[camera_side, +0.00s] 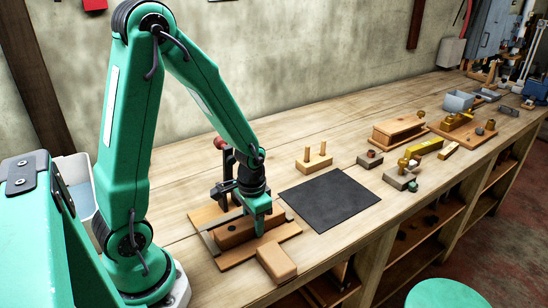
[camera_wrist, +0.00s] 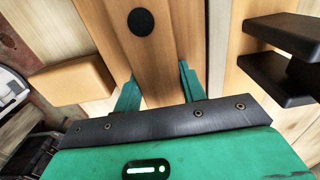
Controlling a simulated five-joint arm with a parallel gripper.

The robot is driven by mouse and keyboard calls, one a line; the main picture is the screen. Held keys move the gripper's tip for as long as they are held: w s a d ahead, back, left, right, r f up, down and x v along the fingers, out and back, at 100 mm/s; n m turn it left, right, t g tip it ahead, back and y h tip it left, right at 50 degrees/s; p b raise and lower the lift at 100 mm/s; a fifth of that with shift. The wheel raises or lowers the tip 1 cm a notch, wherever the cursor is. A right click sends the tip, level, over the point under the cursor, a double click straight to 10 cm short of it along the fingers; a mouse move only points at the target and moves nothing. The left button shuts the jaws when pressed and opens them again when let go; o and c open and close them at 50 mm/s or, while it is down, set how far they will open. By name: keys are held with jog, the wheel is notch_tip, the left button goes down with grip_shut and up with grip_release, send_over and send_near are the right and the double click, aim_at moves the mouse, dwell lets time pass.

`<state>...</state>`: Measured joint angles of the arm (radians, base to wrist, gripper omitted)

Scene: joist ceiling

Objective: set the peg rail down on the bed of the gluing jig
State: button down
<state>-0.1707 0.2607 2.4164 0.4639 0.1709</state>
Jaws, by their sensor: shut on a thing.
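The gluing jig (camera_side: 284,234) is a flat wooden board on the bench with a dark clamp and a red knob (camera_side: 220,143) at its back. The peg rail (camera_side: 234,235), a brown wooden bar with a dark round spot, lies low over the jig's bed. My gripper (camera_side: 258,222) points down and is shut on the rail near its right end. In the wrist view my green fingers (camera_wrist: 157,85) flank the rail (camera_wrist: 152,62). I cannot tell whether its underside touches the bed. Black clamp pads (camera_wrist: 285,55) show right of it.
A tan block (camera_side: 277,261) sits at the jig's front right edge. A dark mat (camera_side: 330,199) lies to the right, with a two-peg wooden block (camera_side: 314,160) behind it. More wooden and metal parts (camera_side: 400,130) stand farther along the bench.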

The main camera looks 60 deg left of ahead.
jog(key=c, duration=0.7)
grip_release()
jog(key=shift+c, duration=0.2)
jog(key=shift+r, duration=3.9)
jog(key=shift+r, duration=0.1)
jog(key=shift+d+r, duration=0.15)
jog(key=shift+r, duration=0.35)
jog(key=s+d+r+t, duration=0.2)
jog(key=s+r, duration=0.1)
jog(key=r, duration=0.4)
jog(key=s+d+r+t, duration=0.2)
jog(key=s+r+t, duration=0.1)
jog(key=r, duration=0.4)
jog(key=shift+s+d+t, duration=0.3)
jog(key=shift+d, duration=0.05)
